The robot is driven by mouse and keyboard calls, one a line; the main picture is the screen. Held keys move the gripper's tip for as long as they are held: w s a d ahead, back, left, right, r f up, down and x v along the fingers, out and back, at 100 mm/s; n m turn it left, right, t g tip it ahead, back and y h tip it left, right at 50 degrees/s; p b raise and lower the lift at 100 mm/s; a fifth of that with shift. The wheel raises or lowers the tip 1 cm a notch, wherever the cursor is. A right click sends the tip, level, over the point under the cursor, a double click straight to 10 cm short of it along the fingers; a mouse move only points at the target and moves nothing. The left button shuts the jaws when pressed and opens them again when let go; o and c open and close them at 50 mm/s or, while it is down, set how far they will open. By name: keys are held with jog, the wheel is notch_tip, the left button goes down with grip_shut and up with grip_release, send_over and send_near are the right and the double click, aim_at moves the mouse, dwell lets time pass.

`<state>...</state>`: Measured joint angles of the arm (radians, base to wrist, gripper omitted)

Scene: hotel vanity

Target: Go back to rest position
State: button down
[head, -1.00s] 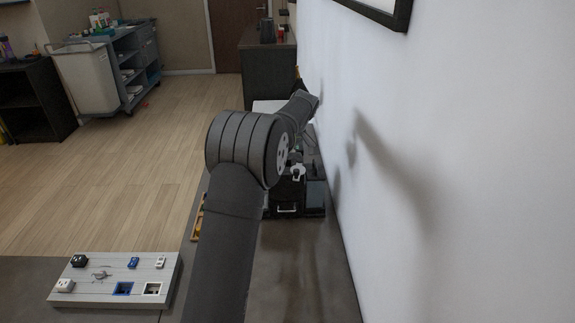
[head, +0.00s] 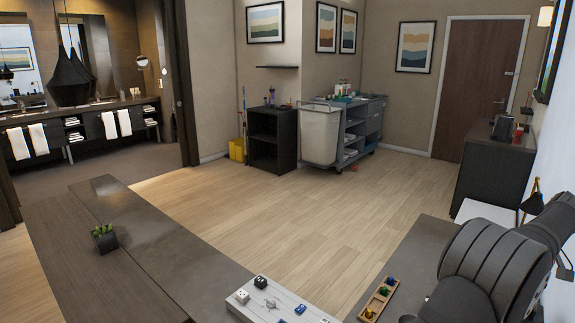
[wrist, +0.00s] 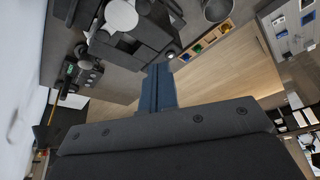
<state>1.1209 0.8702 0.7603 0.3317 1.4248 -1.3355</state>
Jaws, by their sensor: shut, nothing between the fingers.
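My gripper (wrist: 158,75) shows in the wrist view as two blue-grey fingers pressed together, shut and empty. It points away from the camera, with pale wood floor behind it and a dark device with a white round part (wrist: 122,14) just beyond its tips. Nothing visibly touches the fingers. In the head view only a thick grey part of my arm shows at the lower right; the gripper is out of that picture.
A wooden tray with small coloured pieces (head: 368,311) lies on the counter, left of my arm. A pale board with sockets (head: 313,317) is further left. A small plant (head: 104,238) stands on the left counter. A white wall (wrist: 22,60) runs along one side.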

notch_tip(320, 180, down, 9)
jog(key=shift+s+d+r, duration=0.15)
jog(key=shift+s+d, duration=0.05)
jog(key=shift+s, duration=0.2)
dwell(0.4)
